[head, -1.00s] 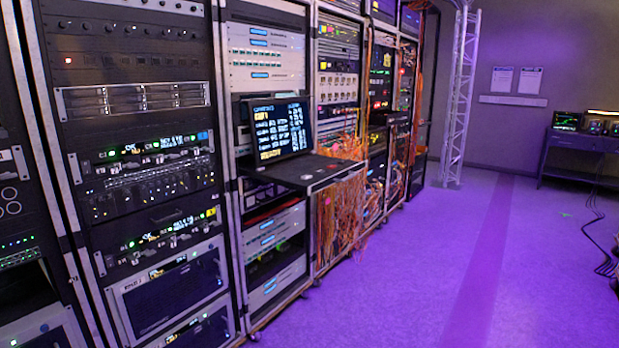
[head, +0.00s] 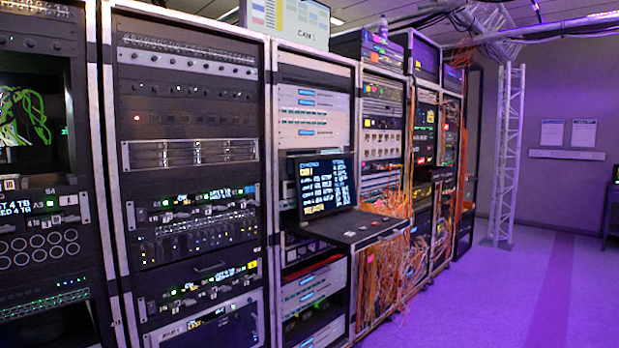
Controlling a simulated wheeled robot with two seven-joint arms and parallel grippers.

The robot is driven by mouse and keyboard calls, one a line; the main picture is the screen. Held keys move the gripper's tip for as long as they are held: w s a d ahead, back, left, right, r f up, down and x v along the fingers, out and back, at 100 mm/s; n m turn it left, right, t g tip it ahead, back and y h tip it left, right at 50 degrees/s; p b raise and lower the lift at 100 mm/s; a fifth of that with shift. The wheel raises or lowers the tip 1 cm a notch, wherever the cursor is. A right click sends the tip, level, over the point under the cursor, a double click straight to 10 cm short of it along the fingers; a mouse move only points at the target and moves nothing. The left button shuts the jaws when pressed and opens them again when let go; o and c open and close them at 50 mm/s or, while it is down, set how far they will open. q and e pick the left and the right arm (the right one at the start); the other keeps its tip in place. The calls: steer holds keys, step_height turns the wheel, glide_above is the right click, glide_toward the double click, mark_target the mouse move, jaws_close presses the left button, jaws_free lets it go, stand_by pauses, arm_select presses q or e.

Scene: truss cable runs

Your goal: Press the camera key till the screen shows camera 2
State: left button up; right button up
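A screen (head: 285,18) stands on top of the racks at the upper middle of the head view. It shows coloured blocks and a label that appears to read CAM 1; its top edge is cut off. A second screen (head: 326,184) sits on a pull-out shelf (head: 350,229) in the middle rack and shows lines of yellow and white text. I cannot make out which key is the camera key. Neither of my grippers is in view.
Equipment racks (head: 190,150) stand in a row along the left and middle. Orange cables (head: 385,270) hang below the shelf. The purple floor (head: 480,300) on the right is open, with a white truss column (head: 507,155) behind it.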

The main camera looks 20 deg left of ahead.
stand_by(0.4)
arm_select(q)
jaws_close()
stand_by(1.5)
